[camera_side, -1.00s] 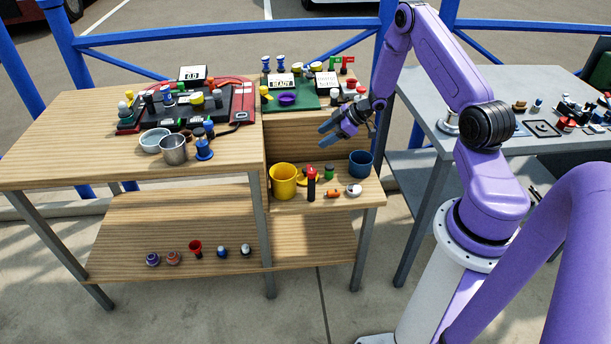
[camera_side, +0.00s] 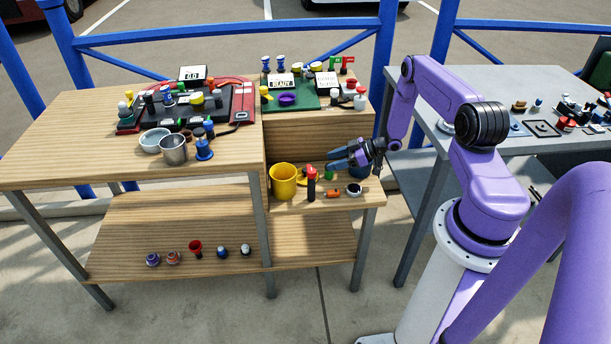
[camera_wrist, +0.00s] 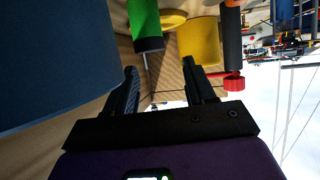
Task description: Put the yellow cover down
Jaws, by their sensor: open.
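Several small yellow parts show in the side view, and I cannot tell for sure which is the cover. One yellow part (camera_side: 265,92) stands at the left edge of the green panel (camera_side: 290,104). A flat yellow piece (camera_side: 314,178) lies on the low shelf beside the yellow mug (camera_side: 283,181); it also shows in the wrist view (camera_wrist: 172,19). My gripper (camera_side: 331,160) is open and empty, low over the right part of that shelf, its fingers pointing left. In the wrist view no object is between the fingers (camera_wrist: 160,88).
A green cylinder (camera_wrist: 145,25) is just ahead of the fingers. A red-and-black tool (camera_side: 311,184) stands by the mug. A dark blue cup (camera_wrist: 50,60) is close on the wrist view's left and mostly hidden in the side view. An orange piece (camera_side: 333,194) lies in front.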

